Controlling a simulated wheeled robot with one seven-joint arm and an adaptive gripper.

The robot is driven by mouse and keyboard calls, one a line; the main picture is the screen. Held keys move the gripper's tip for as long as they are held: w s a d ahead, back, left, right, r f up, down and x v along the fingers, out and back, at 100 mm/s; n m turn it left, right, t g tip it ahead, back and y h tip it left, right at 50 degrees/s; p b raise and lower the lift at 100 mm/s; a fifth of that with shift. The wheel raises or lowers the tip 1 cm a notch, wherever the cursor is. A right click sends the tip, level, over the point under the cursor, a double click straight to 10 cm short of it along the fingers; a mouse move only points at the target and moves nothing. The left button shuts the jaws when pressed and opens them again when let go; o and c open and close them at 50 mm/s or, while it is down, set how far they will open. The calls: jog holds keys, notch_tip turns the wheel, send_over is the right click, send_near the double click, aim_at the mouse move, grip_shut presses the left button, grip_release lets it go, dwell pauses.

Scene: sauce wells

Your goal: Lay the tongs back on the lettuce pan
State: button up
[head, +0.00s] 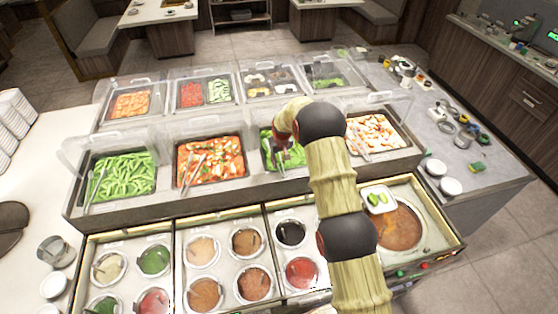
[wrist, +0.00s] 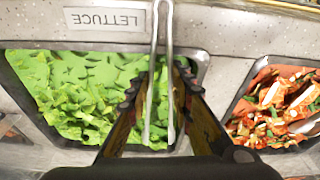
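The metal tongs (wrist: 167,22) show in the wrist view as a long narrow U, running from the labelled rim down over the lettuce pan. My gripper (wrist: 160,78) has one dark finger on each side of the tongs, close against their two arms, and appears shut on them. The lettuce pan (wrist: 60,85), full of chopped green leaves, lies under the gripper; its LETTUCE label is on the rim. Whether the tongs touch the rim or hang just above it I cannot tell. In the head view the lettuce pan (head: 297,158) is partly hidden behind my arm.
A pan of orange-red food (head: 210,160) is left of the lettuce and a pale mixed pan (head: 376,134) right, both with tongs. Clear guards (head: 205,133) stand behind the pans. Sauce wells (head: 202,250) fill the front; a small white dish (head: 379,199) sits by the soup well (head: 400,232).

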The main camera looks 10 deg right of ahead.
jog(key=shift+f+b, duration=0.65)
jog(key=shift+b, duration=0.1)
jog(key=shift+o, duration=0.5)
jog(key=shift+s, duration=0.1)
jog(key=o, duration=0.4)
jog(key=shift+f, duration=0.1)
jog(key=shift+o, duration=0.3)
